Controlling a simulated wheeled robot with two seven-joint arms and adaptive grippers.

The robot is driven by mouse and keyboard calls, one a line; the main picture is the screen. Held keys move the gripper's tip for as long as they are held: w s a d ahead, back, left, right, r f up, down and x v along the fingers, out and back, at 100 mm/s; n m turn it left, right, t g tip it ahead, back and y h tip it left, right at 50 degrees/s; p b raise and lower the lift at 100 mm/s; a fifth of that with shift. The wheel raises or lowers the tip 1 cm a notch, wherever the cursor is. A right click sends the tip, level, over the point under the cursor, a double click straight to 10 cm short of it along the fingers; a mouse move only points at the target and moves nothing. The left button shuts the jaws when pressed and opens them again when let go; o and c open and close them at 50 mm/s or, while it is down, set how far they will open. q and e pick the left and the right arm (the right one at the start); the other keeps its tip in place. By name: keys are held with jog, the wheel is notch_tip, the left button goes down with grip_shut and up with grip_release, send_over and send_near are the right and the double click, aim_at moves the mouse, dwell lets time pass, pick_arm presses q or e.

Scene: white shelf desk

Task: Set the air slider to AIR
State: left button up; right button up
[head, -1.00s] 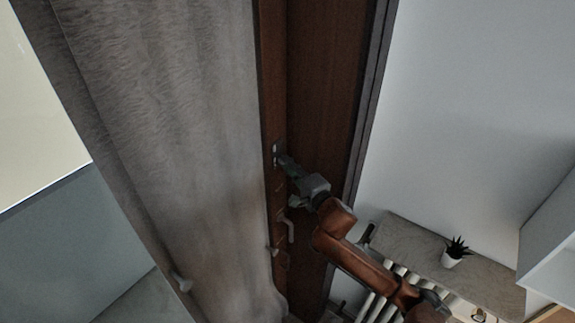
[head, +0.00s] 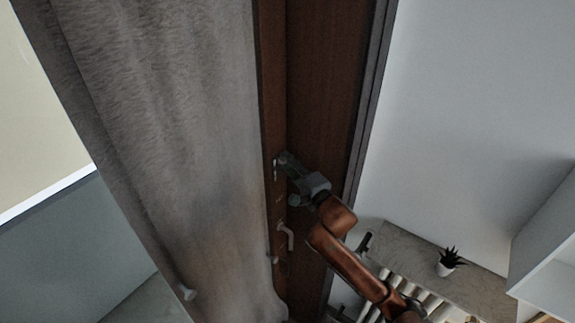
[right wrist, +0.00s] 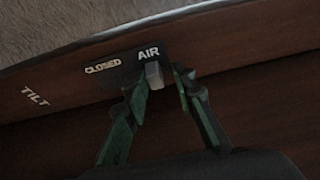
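The air slider knob (right wrist: 154,75) is a small pale block in the right wrist view. It sits directly below the word AIR (right wrist: 148,52) on a dark plate, with CLOSED (right wrist: 103,68) to its left. My right gripper (right wrist: 163,84) is open, with its green fingertips on either side of the knob. The left-hand finger is close beside the knob; I cannot tell whether it touches. A gap shows between the knob and the right-hand finger. In the head view my right gripper (head: 290,178) is at the brown wooden frame edge and hides the knob. My left gripper is not in view.
A pale handle (head: 287,235) is on the frame below the gripper. A grey curtain (head: 170,130) hangs just left. A potted plant (head: 447,263) stands on a grey sill (head: 410,245) at lower right, above a white radiator.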

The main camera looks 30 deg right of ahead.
jog(key=shift+o, duration=0.4)
jog(key=shift+f, duration=0.1)
jog(key=s, duration=0.7)
jog(key=shift+s, duration=0.25)
